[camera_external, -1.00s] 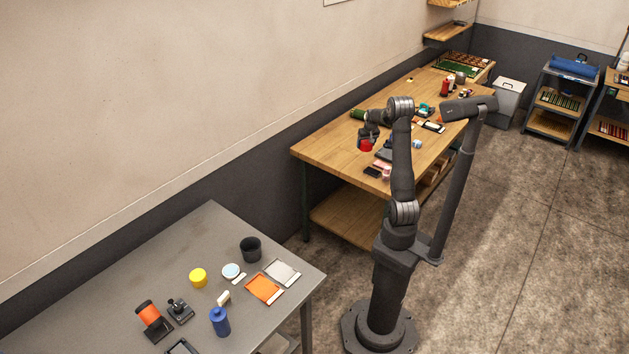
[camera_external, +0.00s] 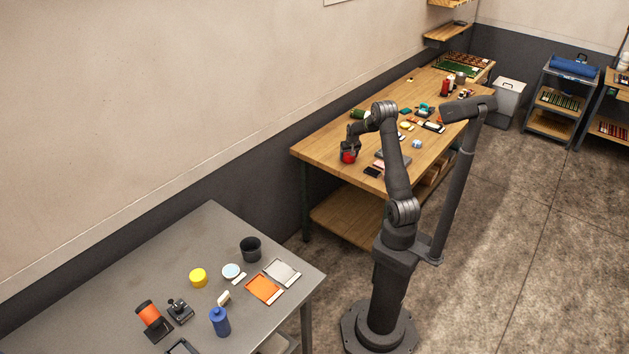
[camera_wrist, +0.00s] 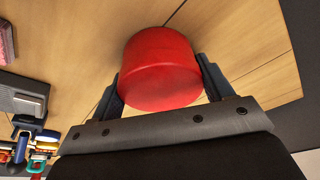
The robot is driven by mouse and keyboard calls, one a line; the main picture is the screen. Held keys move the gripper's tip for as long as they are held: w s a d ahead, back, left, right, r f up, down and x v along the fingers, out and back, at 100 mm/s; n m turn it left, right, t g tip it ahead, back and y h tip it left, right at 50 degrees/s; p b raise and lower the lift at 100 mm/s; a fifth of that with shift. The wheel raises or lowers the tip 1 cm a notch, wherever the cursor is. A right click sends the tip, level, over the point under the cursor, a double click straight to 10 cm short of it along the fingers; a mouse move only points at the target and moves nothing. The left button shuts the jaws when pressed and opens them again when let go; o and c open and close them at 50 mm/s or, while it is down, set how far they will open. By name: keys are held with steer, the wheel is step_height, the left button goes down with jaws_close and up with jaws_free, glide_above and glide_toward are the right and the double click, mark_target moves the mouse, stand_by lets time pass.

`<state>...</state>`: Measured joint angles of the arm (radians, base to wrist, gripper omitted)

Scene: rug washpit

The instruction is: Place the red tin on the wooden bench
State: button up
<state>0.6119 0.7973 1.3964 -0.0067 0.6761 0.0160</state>
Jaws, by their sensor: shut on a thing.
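The red tin (camera_external: 348,157) is between the fingers of my gripper (camera_external: 349,149), at the near left part of the wooden bench (camera_external: 320,146). In the wrist view the red tin (camera_wrist: 160,70) sits between the two dark fingers of my gripper (camera_wrist: 160,85), which are shut on it. The bench top (camera_wrist: 245,40) shows behind the tin. I cannot tell whether the tin's base touches the bench or hangs just above it.
Near the tin, the bench's near left corner is clear. To its right lie a dark box (camera_external: 393,160), a small black item (camera_external: 372,172) and several small parts. A grey table (camera_external: 180,250) with several items stands at front left.

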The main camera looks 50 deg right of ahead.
steer(key=shift+f, duration=0.2)
steer(key=o, duration=1)
steer(key=shift+r, duration=0.1)
steer(key=v, duration=1.2)
steer(key=shift+r, duration=0.15)
